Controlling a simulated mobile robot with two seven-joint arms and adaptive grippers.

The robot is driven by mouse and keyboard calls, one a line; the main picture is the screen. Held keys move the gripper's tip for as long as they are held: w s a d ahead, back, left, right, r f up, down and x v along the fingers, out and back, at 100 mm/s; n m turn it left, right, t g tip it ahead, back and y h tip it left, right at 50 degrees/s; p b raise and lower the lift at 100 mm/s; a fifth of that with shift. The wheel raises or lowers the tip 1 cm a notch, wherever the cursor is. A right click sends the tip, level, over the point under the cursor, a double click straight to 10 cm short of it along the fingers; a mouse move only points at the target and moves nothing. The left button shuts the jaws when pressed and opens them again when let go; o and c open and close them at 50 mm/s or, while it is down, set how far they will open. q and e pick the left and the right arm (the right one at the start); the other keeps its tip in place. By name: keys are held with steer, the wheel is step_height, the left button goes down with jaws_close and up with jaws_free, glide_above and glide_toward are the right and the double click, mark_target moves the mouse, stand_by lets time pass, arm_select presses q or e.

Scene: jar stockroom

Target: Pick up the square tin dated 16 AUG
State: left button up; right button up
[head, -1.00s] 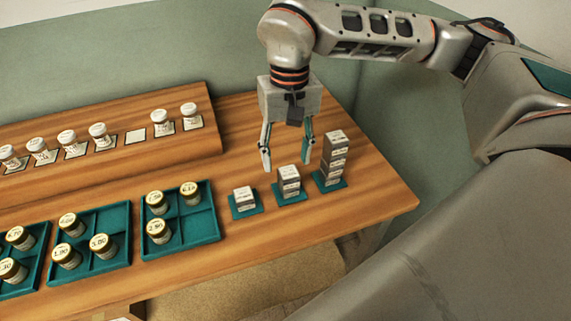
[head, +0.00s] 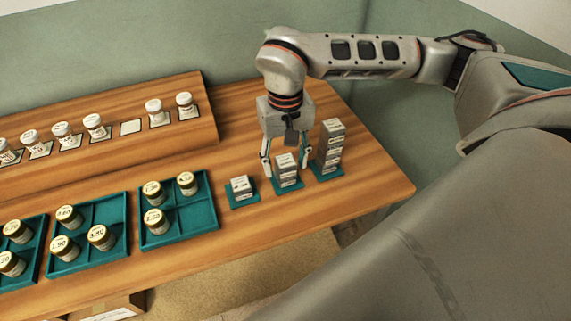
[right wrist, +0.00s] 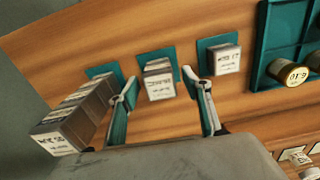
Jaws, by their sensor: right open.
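Square grey tins with white labels stand in three stacks on small teal mats: a short stack (head: 241,188), a middle stack (head: 287,172) and a tall stack (head: 331,147). The date labels are too small or blurred to read with certainty. My right gripper (head: 286,166) is open and points down, its fingers on either side of the middle stack. In the right wrist view the middle stack (right wrist: 159,83) shows between the two fingertips (right wrist: 160,78), the tall stack (right wrist: 72,122) left and the short stack (right wrist: 224,60) right. My left gripper is not in view.
Teal trays (head: 205,228) with round gold-lidded jars stand left of the tins. A raised wooden shelf (head: 180,150) behind holds white-lidded jars on square pads, one pad (head: 131,127) empty. The table's right end (head: 385,185) is clear.

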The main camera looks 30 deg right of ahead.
steer(key=c, duration=1.2)
steer(key=shift+r, duration=0.1)
